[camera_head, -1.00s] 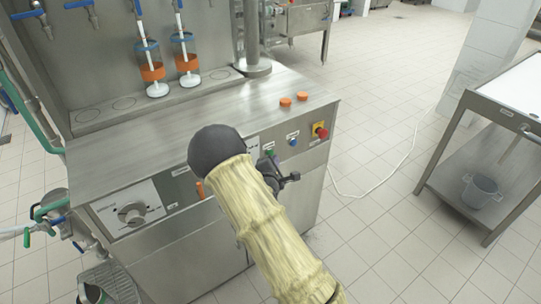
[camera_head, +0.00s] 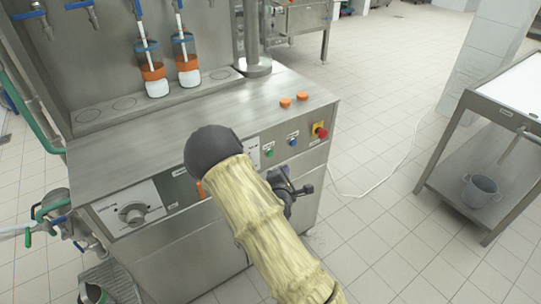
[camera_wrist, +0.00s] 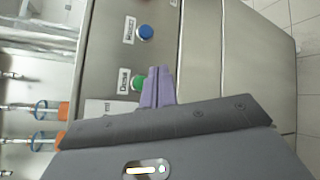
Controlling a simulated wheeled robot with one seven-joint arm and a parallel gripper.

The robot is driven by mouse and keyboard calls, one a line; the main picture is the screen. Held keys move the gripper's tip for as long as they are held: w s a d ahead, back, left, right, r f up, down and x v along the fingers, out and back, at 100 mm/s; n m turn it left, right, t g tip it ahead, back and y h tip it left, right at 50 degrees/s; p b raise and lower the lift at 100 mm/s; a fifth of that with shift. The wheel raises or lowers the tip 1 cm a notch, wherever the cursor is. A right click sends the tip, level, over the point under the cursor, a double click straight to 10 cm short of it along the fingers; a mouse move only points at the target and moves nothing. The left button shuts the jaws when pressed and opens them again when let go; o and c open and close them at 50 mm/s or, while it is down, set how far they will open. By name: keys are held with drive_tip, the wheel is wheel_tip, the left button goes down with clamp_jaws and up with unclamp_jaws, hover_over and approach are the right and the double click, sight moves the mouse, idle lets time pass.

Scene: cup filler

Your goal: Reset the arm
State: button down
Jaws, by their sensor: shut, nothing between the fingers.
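My gripper (camera_head: 288,184) is in front of the filling machine's front panel, beside my arm's dark, rounded end. In the wrist view its purple fingers (camera_wrist: 158,87) are together with nothing between them. The fingertips overlap the edge of the green button (camera_wrist: 138,83) in that view; whether they touch it I cannot tell. In the head view the green button (camera_head: 269,153) shows clear above the gripper. The blue button (camera_head: 292,141) is to its right.
Two cups (camera_head: 154,80) with white contents stand under nozzles. A red emergency knob (camera_head: 320,131) is on the panel. A steel table (camera_head: 490,135) with a bucket (camera_head: 480,190) stands right; floor lies between.

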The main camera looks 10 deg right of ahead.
idle(0.3)
drive_tip(key=s+a+r+m+g+y, duration=0.1)
drive_tip(key=s+r+m+g+y, duration=0.2)
drive_tip(key=s+m, duration=0.5)
drive_tip(key=s+a+r+m+g+y, duration=0.1)
drive_tip(key=s+r+m+g, duration=0.35)
drive_tip(key=s, duration=0.45)
drive_tip(key=s+a+r+m+g+y, duration=0.2)
drive_tip(key=s+m+g, duration=0.2)
drive_tip(key=s+m, duration=0.4)
drive_tip(key=w+p+v, duration=0.1)
drive_tip(key=p+v, duration=1.1)
drive_tip(key=shift+w+r, duration=0.2)
drive_tip(key=shift+r, duration=0.35)
drive_tip(key=shift+d+n, duration=0.15)
drive_tip(key=shift+n, duration=0.1)
drive_tip(key=shift+w, duration=0.2)
idle(2.7)
